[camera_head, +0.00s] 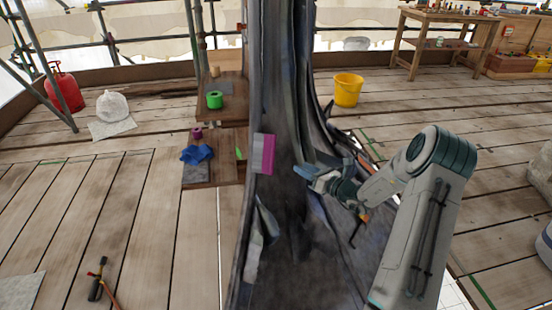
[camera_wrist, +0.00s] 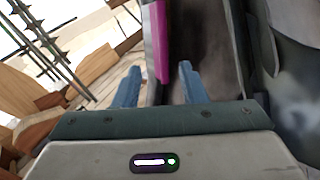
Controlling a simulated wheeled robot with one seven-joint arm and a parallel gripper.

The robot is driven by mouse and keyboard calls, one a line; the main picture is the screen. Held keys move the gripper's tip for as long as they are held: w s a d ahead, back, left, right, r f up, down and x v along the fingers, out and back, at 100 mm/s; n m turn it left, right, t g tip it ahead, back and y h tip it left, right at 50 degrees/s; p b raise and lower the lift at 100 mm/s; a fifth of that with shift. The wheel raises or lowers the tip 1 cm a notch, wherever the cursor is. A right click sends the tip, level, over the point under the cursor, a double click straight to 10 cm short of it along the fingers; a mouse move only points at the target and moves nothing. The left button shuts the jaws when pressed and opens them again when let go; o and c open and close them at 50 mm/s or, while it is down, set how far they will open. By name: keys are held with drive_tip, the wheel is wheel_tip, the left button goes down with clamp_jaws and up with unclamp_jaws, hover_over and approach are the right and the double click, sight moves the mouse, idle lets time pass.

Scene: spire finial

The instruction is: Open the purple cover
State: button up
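The purple cover (camera_head: 268,156) is a small upright panel on the dark spire in the head view, purple on its right side and pale grey on its left. Its purple edge (camera_wrist: 161,40) also shows in the wrist view as a narrow strip, ahead of and between my fingers. My gripper (camera_head: 304,172) is just right of the cover in the head view. In the wrist view my gripper (camera_wrist: 158,76) has its two blue fingers apart with nothing held between them. Whether a fingertip touches the cover cannot be told.
The dark spire (camera_head: 285,240) stands in the middle, with uneven ridges near my arm. Wooden shelves on its left hold a green roll (camera_head: 214,100) and a blue cloth (camera_head: 196,153). A yellow bucket (camera_head: 348,89) stands behind. The plank floor at left is mostly clear.

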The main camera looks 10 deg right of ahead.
sight(264, 155)
drive_tip(key=b+x, duration=0.1)
drive_tip(key=x, duration=1.2)
drive_tip(key=shift+w+a+f+b, duration=0.15)
drive_tip(key=shift+w+b, duration=0.2)
drive_tip(key=shift+w, duration=0.05)
clamp_jaws()
